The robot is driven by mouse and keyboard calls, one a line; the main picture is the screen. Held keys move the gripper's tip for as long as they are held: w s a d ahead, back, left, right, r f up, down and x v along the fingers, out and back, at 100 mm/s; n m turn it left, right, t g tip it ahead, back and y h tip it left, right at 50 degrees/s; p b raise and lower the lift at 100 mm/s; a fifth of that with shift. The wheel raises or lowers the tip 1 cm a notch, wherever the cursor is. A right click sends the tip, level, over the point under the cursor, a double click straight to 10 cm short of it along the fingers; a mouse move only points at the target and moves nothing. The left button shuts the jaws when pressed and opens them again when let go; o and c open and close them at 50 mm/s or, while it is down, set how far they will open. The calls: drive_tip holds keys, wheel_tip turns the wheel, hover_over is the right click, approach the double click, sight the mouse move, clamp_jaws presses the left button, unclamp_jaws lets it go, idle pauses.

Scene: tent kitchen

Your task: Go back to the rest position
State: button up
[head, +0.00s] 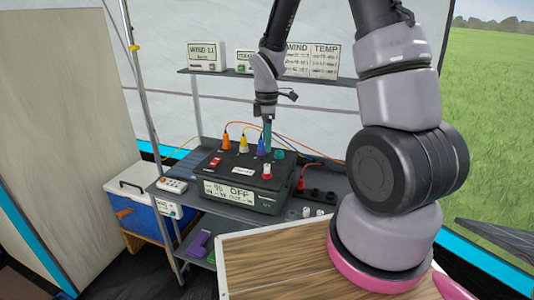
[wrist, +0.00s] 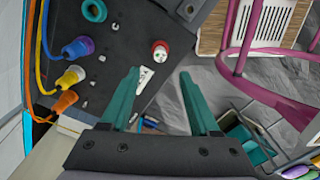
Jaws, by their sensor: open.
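My gripper (wrist: 160,100) is open and empty, its two teal fingers spread apart in the wrist view. In the head view my gripper (head: 267,136) points down just above the black power box (head: 240,200), close to its coloured plugs; I cannot tell whether it touches anything. Purple (wrist: 78,47), yellow (wrist: 71,77) and orange (wrist: 65,101) plugs are at the left.
The box stands on a grey shelf unit (head: 172,196) with an upper shelf (head: 310,78) behind my gripper. A power strip (head: 318,193) with a red plug lies right of the box. A blue cooler (head: 140,213) is at left. A wooden surface (head: 270,262) is in front.

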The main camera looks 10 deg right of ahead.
drive_tip(key=s+d+r+m+t, duration=0.25)
drive_tip(key=r+m, duration=0.25)
drive_tip(key=r, duration=0.5)
drive_tip(key=s+d+r+m+t, duration=0.15)
drive_tip(key=s+r+m, duration=0.3)
drive_tip(key=r, duration=0.55)
drive_tip(key=s+d+r+m+t+y, duration=0.1)
drive_tip(key=s+r+m+t+y, duration=0.1)
drive_tip(key=s+r+m, duration=0.8)
drive_tip(key=shift+s+d+m+t, duration=0.4)
drive_tip(key=shift+s+m+t, duration=0.25)
drive_tip(key=shift+s, duration=0.45)
